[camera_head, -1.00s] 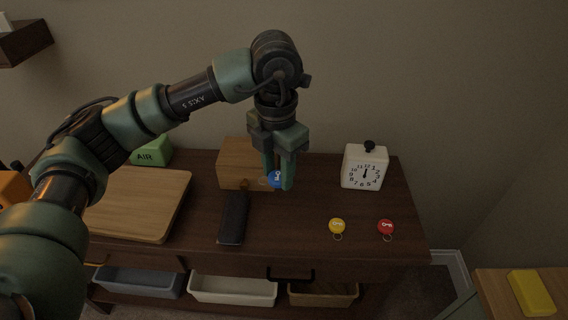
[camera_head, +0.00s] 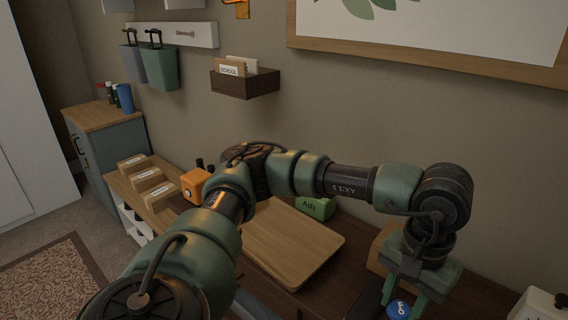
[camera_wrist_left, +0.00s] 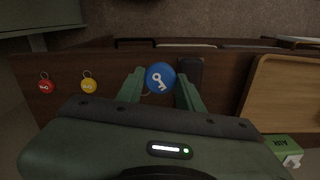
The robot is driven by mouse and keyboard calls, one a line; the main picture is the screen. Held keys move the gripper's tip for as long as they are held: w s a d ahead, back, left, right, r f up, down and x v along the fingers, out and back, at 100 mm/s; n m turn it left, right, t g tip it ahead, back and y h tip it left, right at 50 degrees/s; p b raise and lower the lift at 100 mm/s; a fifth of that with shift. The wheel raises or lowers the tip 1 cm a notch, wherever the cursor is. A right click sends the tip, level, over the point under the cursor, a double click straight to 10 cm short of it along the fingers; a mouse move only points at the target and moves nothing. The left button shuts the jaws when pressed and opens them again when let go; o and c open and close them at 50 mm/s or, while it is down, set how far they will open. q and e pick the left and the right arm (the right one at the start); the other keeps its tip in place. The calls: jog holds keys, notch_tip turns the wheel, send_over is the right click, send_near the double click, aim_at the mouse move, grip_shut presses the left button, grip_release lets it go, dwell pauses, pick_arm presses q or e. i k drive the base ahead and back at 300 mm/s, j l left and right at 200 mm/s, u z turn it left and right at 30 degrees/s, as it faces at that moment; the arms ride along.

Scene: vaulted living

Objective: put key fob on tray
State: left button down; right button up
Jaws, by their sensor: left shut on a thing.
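A round blue key fob with a white key symbol (camera_wrist_left: 160,78) is held between the fingers of my left gripper (camera_wrist_left: 161,92) in the left wrist view. The blue fob (camera_head: 399,309) also shows at the bottom of the head view, between the fingers of my left gripper (camera_head: 403,298), above the dark wooden cabinet top. The wooden tray (camera_head: 290,240) lies flat on the cabinet, left of the gripper in the head view. The tray (camera_wrist_left: 290,95) is at the right in the wrist view. My right gripper is not seen.
A yellow fob (camera_wrist_left: 89,86) and a red fob (camera_wrist_left: 46,86) lie on the cabinet. A dark case (camera_wrist_left: 190,72) lies between the held fob and the tray. A green AIR block (camera_head: 315,207) stands behind the tray; a white clock (camera_head: 538,305) is at right.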

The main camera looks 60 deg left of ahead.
aim_at(262, 229)
jog(key=i+j+u, duration=0.1)
jog(key=u, duration=1.35)
jog(key=i+j+u, duration=0.1)
jog(key=i, duration=0.3)
jog(key=i+j+u, duration=0.1)
jog(key=i, duration=0.3)
